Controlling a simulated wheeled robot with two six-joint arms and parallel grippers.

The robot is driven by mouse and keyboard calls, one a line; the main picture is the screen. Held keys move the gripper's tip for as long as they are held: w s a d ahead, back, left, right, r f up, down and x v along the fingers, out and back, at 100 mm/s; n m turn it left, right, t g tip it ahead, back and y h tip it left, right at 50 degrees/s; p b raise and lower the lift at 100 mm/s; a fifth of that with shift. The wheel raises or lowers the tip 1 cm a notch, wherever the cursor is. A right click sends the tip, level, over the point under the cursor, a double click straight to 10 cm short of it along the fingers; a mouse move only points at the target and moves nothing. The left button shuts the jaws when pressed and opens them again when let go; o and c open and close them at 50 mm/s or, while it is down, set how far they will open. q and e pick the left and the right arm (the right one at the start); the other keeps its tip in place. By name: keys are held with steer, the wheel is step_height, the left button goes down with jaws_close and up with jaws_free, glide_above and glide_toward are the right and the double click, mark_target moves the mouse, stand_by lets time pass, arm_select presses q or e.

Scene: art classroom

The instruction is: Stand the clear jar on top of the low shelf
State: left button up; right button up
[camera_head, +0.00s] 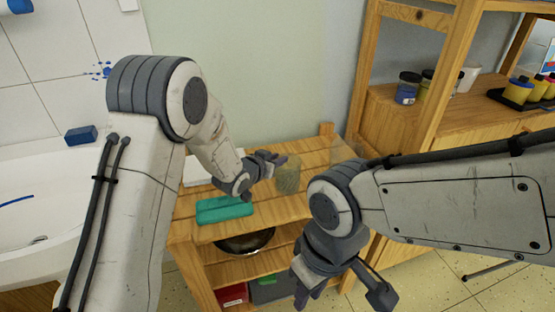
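The clear jar (289,177) looks see-through and upright, at the low shelf's slatted wooden top (255,213), right of the teal cloth. I cannot tell whether its base rests on the slats. My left gripper (277,161) reaches in from the left. Its fingertips are beside the jar's upper left side, and I cannot tell whether they touch it or how far apart they are. My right gripper (340,296) is lower, in front of the shelf's right part. Its fingers are spread and nothing shows between them.
A folded teal cloth (223,209) lies on the shelf top, with a white item (198,170) behind it. A dark bowl (245,242) and boxes (270,288) stand below. A taller wooden shelf with jars (407,88) is at right, a white sink (60,200) at left.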

arm_select(q)
steer(key=shift+o, duration=0.7)
steer(key=p+v, duration=0.1)
steer(key=v, duration=1.1)
steer(key=s+d+r+m+g+y, duration=0.1)
steer(key=s+g+y, duration=0.4)
steer(key=s, duration=2.6)
steer(key=r+g, duration=0.1)
steer(key=g, duration=0.5)
steer(key=shift+s+m+g, duration=0.3)
steer(key=shift+g, duration=0.1)
step_height(320, 180, up, 20)
steer(key=p, duration=2)
